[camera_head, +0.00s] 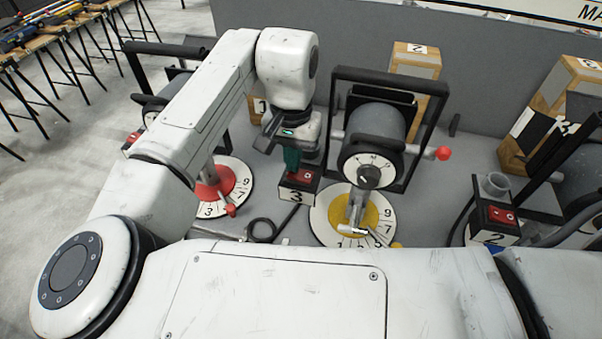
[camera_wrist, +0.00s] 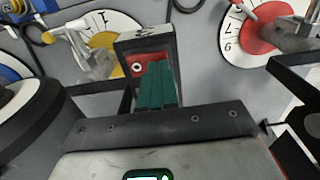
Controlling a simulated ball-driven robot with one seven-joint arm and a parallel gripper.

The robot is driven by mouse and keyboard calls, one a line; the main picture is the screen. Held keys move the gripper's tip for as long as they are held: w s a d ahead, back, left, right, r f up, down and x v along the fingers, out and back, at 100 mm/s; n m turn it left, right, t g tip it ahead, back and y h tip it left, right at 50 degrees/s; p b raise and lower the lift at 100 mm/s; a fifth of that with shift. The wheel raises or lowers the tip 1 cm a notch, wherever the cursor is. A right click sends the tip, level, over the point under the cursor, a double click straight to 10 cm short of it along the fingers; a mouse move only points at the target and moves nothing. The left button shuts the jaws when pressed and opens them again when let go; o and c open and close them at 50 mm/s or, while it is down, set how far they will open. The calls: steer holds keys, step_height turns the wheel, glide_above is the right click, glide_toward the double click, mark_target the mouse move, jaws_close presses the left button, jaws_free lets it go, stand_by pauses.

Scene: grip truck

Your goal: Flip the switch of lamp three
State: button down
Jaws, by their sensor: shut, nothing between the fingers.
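A small black switch box with a white label "3" (camera_head: 297,196) stands on the grey surface in the middle of the head view. Its red switch (camera_head: 305,175) is on top, partly covered by my fingers. My gripper (camera_head: 292,163) points down at this box, with its green fingertips shut and empty at the red switch. In the wrist view the green fingertips (camera_wrist: 157,88) reach inside the outline of the box (camera_wrist: 128,47), beside the visible red part of the switch (camera_wrist: 137,69). I cannot tell if they touch it. A grey drum-shaped lamp (camera_head: 376,133) in a black frame stands right of the box.
A yellow-centred dial (camera_head: 330,221) lies right of box 3 and a red-centred dial (camera_head: 240,172) left of it. Another switch box, labelled "2" (camera_head: 494,239), stands at the right. Wooden crates (camera_head: 416,60) stand behind.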

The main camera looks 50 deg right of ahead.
steer(key=shift+f, duration=0.5)
steer(key=shift+r, duration=0.1)
steer(key=shift+r+p, duration=2.9)
steer(key=shift+r, duration=0.6)
